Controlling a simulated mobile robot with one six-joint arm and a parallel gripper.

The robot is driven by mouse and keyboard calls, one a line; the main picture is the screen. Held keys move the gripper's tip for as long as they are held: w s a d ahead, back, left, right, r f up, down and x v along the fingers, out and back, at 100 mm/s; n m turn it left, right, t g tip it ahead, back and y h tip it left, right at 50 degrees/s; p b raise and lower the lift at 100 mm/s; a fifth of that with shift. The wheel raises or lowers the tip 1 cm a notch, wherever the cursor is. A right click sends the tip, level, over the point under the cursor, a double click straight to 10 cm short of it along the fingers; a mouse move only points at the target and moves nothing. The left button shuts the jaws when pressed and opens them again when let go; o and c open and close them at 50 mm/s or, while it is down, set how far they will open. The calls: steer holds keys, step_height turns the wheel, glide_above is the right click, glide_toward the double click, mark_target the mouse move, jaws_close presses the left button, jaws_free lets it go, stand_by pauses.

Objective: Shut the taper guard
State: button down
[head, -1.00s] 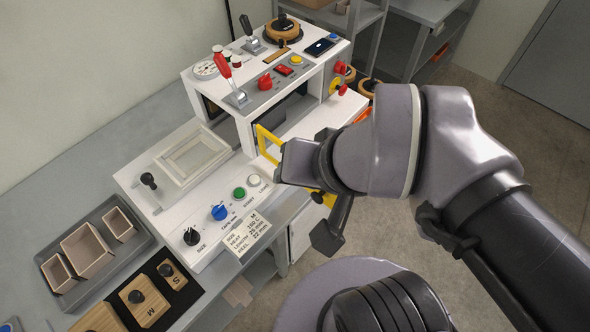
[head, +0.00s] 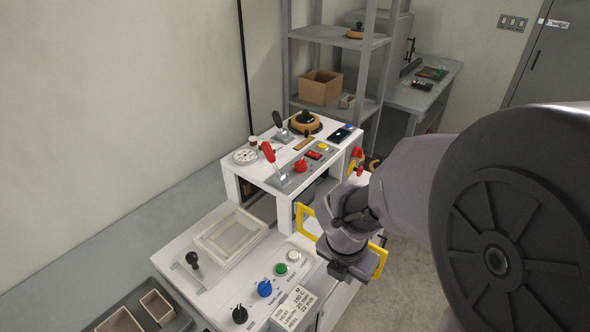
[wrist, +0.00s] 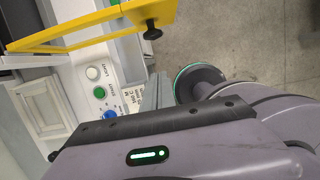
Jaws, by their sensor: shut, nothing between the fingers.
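The taper guard is a yellow frame (head: 306,222) at the front right of the white machine. It stands out from the machine, so it looks open. My wrist and gripper (head: 345,268) are in front of it and hide its middle; its right side (head: 379,262) shows beyond them. In the wrist view the yellow guard (wrist: 90,32) crosses the top, with a black knob (wrist: 152,29) near its right end. The gripper is shut and empty, beside the guard; I cannot tell whether it touches it.
The machine's deck carries a green button (head: 280,269), a blue knob (head: 264,288) and a label card (head: 292,308). A red-handled lever (head: 270,155) stands on the upper housing. A shelf unit (head: 368,50) is behind. Bare floor (wrist: 250,40) lies right of the guard.

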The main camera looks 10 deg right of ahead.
steer(key=w+d+f+b, duration=0.2)
steer(key=w+d+f, duration=0.1)
steer(key=d+f, duration=0.1)
steer(key=shift+b, duration=0.3)
steer(key=shift+r, duration=0.15)
